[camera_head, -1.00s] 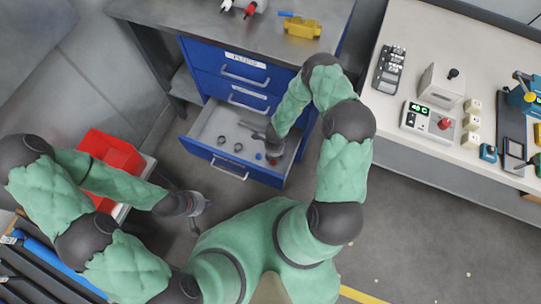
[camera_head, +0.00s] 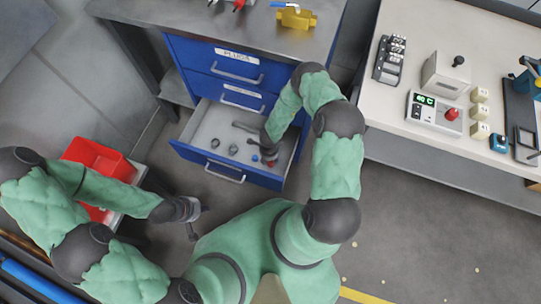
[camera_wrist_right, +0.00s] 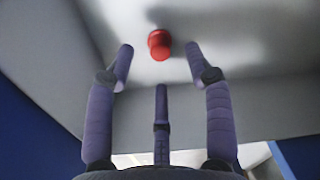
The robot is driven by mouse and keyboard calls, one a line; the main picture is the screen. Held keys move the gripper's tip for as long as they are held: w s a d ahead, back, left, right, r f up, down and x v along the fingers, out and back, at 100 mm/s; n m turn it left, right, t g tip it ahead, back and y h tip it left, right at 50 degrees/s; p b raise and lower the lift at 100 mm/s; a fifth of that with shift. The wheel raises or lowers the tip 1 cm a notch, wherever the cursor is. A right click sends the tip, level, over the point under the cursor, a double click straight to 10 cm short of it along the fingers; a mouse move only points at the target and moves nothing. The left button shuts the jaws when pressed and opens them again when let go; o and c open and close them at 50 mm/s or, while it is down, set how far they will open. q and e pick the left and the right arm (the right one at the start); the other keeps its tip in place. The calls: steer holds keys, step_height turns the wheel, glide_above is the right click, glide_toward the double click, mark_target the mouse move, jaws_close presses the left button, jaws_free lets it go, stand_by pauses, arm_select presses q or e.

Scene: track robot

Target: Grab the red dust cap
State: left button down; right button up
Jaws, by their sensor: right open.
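The red dust cap (camera_wrist_right: 159,44) stands on the pale floor of the open drawer (camera_head: 193,133). In the right wrist view it lies between and just beyond the spread fingertips, apart from them. My right gripper (camera_wrist_right: 155,62) is open and empty. In the head view my right gripper (camera_head: 268,149) reaches down into the right part of the drawer, and the cap shows only as a small red spot (camera_head: 271,163) beside it. My left gripper (camera_head: 195,217) hangs empty over the floor left of the drawer; its finger opening is unclear.
A blue cap (camera_head: 255,158) lies left of the red one. Several dark rings (camera_head: 233,149) lie farther left. A red bin (camera_head: 95,155) stands left; a workbench (camera_head: 400,140) with devices stands right.

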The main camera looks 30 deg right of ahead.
mark_target(270, 163)
steer(key=f+b, duration=0.1)
steer(key=f, duration=0.1)
steer(key=f+b, duration=0.1)
steer(key=f, duration=0.1)
steer(key=shift+s+d+f+b, duration=0.15)
steer(key=shift+s+f+b, duration=0.05)
steer(key=shift+f+b, duration=0.2)
steer(key=c, duration=0.9)
